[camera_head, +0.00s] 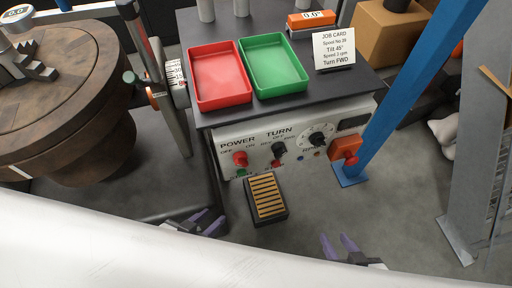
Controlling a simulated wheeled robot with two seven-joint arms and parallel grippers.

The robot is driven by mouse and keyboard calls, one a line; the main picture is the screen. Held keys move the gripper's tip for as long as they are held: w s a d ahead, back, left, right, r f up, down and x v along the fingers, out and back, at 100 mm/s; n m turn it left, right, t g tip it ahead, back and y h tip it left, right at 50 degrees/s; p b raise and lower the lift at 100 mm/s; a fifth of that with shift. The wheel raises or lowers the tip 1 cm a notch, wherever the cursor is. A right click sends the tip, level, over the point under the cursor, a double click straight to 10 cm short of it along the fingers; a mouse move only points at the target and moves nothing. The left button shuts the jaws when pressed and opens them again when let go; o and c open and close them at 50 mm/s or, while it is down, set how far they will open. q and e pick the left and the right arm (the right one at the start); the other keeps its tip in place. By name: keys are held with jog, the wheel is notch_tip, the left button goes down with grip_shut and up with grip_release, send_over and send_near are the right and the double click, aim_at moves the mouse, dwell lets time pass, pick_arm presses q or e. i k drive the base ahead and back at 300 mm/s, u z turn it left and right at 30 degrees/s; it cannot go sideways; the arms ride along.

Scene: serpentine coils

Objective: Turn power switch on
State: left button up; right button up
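The red power switch (240,158) sits on the grey control panel (294,142) under the POWER label, with OFF to its left and ON to its right. I cannot tell which way it is set. A black TURN knob (278,148) is to its right. My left gripper (208,222) has purple fingers and is below and in front of the panel, apart from the switch. Its fingers look spread and empty. My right gripper (340,246) is further right, low in front, also with its fingers apart and empty.
A black pedal with yellow ribs (267,197) is on the floor below the panel. A red tray (220,76), a green tray (273,67) and a job card (334,49) are on top. A blue post (412,85) stands right, a round wooden table (80,85) left.

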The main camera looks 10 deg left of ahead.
aim_at(240, 158)
jog(key=z, duration=1.45)
jog(key=k, duration=0.9)
jog(key=u, duration=1.7)
